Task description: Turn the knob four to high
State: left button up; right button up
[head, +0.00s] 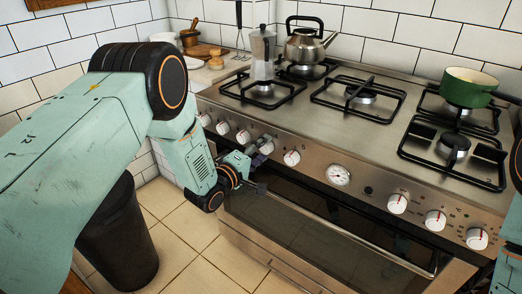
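The stove's steel front panel (365,195) carries a row of white knobs with red marks. Several are left of the round gauge (338,175), and 3 are right of it. My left gripper (262,168) is in front of the left group, with its fingers spread apart and nothing seen between them. Its upper finger is close to a knob (266,145) and partly covers it; I cannot tell whether they touch. The neighbouring knobs (243,137) and (291,158) show clear. The knob numbers are too small to read. My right gripper is out of view.
A moka pot (263,55), a steel kettle (304,47) and a green pan (467,87) stand on the burners. The oven door handle (345,235) runs below the panel. A dark bin (120,240) stands on the floor at left.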

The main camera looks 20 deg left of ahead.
pick_arm(q)
jog(key=shift+a, duration=0.1)
jog(key=f+v, duration=0.1)
jog(key=v, duration=1.1)
jog(key=shift+r, duration=0.45)
jog(key=s+f+m+g+y, duration=0.4)
jog(key=s+f+m+g, duration=0.4)
jog(key=s+f, duration=0.65)
jog(key=s+f+m+g, duration=0.2)
jog(key=s+g, duration=0.2)
jog(key=s, duration=0.7)
jog(key=s+f+m+g+y, duration=0.1)
jog(key=s+g, duration=0.3)
jog(key=s, duration=0.7)
jog(key=shift+f+m+y, duration=0.3)
jog(key=shift+f+m, duration=0.2)
jog(key=shift+f, duration=0.35)
